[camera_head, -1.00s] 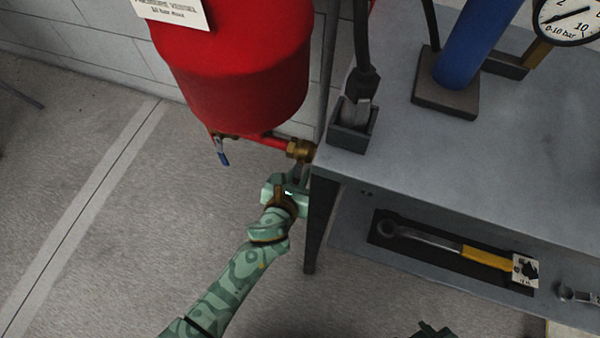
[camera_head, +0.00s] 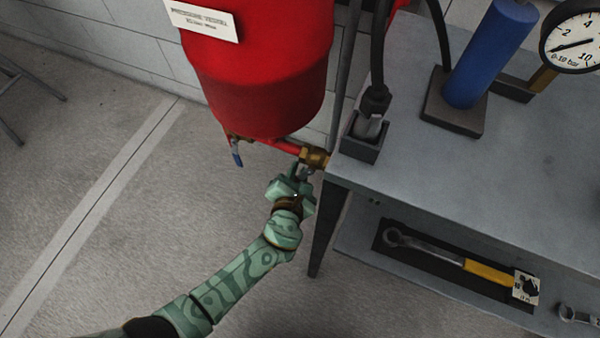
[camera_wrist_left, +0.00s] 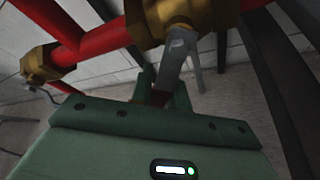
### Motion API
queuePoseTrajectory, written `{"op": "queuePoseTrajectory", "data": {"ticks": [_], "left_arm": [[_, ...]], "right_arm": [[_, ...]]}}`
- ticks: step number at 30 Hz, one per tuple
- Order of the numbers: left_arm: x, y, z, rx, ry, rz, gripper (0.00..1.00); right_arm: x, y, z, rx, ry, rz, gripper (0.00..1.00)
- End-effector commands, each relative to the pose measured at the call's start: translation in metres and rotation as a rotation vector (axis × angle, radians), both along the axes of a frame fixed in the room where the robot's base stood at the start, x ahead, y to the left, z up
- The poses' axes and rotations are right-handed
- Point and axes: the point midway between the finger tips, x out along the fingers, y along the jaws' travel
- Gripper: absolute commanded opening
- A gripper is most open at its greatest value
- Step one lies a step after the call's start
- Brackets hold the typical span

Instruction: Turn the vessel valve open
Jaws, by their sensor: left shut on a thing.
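The red pressure vessel (camera_head: 262,75) hangs at the upper middle of the head view, with a white label on it. A red pipe leads from its bottom to the brass vessel valve (camera_head: 314,157), beside the bench corner. The valve also shows at the top of the left wrist view (camera_wrist_left: 188,14), with its grey lever (camera_wrist_left: 173,62) pointing down from it. My left gripper (camera_head: 303,178) is just below the valve. In the left wrist view its fingers (camera_wrist_left: 160,97) are shut on the lever's lower end, which they partly hide. My right gripper is not in view.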

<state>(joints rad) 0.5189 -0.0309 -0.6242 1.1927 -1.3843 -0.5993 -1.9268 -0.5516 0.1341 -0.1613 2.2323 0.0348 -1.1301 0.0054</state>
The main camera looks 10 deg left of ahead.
Motion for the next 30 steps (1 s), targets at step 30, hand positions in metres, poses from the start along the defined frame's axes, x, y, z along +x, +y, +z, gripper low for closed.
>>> {"op": "queuePoseTrajectory", "data": {"ticks": [30], "left_arm": [[-0.016,0.002,0.01,0.014,-0.006,0.0,0.39]], "right_arm": [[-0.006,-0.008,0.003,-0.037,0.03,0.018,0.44]]}}
